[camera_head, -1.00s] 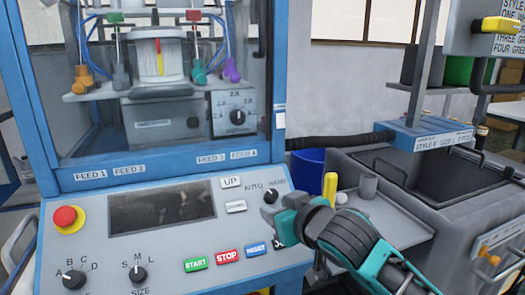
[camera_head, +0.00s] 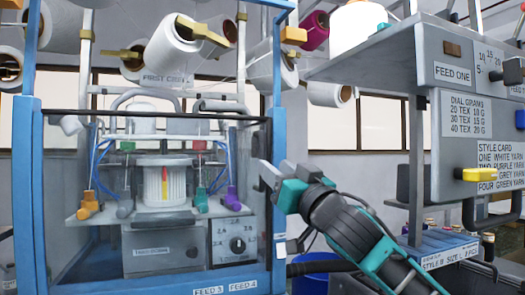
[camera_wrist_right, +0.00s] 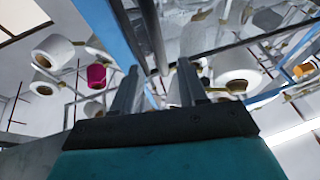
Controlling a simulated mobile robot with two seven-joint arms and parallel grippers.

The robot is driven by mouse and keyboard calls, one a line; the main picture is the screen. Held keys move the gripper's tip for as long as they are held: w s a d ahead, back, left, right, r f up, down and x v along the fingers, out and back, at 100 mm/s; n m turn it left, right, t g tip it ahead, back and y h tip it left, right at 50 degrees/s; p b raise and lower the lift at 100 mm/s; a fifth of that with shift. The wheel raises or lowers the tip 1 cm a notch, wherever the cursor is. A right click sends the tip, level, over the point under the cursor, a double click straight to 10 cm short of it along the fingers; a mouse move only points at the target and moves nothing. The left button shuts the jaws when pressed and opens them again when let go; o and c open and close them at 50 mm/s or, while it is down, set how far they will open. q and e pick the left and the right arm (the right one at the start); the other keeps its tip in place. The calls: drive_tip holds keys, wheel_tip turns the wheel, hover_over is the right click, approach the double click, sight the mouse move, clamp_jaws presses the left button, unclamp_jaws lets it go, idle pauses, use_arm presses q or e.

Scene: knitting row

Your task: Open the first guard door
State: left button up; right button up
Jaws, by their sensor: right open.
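The guard door (camera_head: 90,262) is a clear pane with a dark top edge, standing across the front of the blue-framed knitting machine (camera_head: 279,90). It looks shut. My right gripper (camera_head: 276,172) is open at the door's right edge, beside the blue post. In the right wrist view, a dark bar (camera_wrist_right: 152,35), which looks like the door's handle, runs upright between the open fingers (camera_wrist_right: 158,88). I cannot tell whether they touch it. The blue post (camera_wrist_right: 112,35) passes just left of it. My left gripper is not in view.
Behind the pane are a white yarn cylinder (camera_head: 166,184) and coloured feeders. Yarn cones (camera_head: 172,45) hang on a rack above. A grey dial cabinet (camera_head: 470,110) overhangs at the right. A blue bin (camera_head: 312,262) stands low beside the machine.

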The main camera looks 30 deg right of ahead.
sight(265, 158)
drive_tip(key=p+x, duration=0.1)
drive_tip(key=x, duration=0.3)
drive_tip(key=shift+w+r, duration=0.2)
drive_tip(key=shift+w, duration=0.1)
drive_tip(key=shift+p+x, duration=0.4)
drive_tip(key=shift+x, duration=0.5)
drive_tip(key=shift+f, duration=0.15)
drive_tip(key=shift+c, duration=0.4)
clamp_jaws()
